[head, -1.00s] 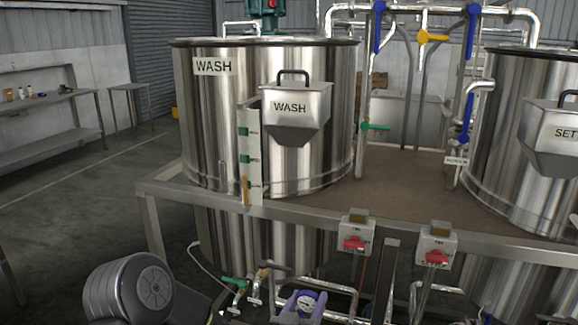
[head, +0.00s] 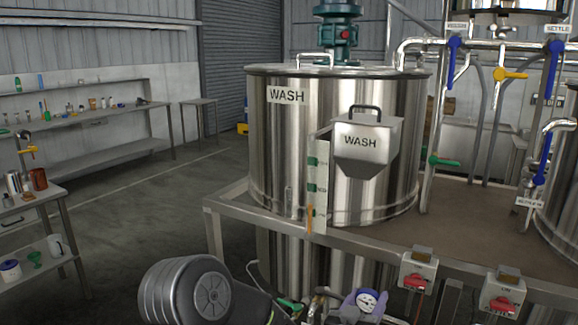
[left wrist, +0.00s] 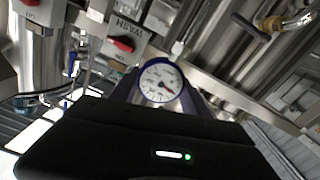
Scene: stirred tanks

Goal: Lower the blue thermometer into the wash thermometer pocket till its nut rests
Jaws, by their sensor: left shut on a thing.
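The blue thermometer (head: 367,301) has a round white dial with a blue rim. It also shows large in the left wrist view (left wrist: 160,84). My left gripper (head: 366,308) is shut on it, low at the bottom of the head view, in front of the wash tank's lower part. The thermometer's stem and nut are hidden. The wash tank (head: 275,150) is a tall steel drum labelled WASH, with a hopper (head: 366,150) on its front. I cannot make out the wash thermometer pocket for certain. My right gripper is not in view.
A steel frame rail (head: 370,249) runs before the tank, with two red-switch boxes (head: 418,272) (head: 502,291) on it. Pipes with blue and yellow valve handles (head: 510,73) stand right. Benches (head: 75,115) with small items stand left, with clear floor between.

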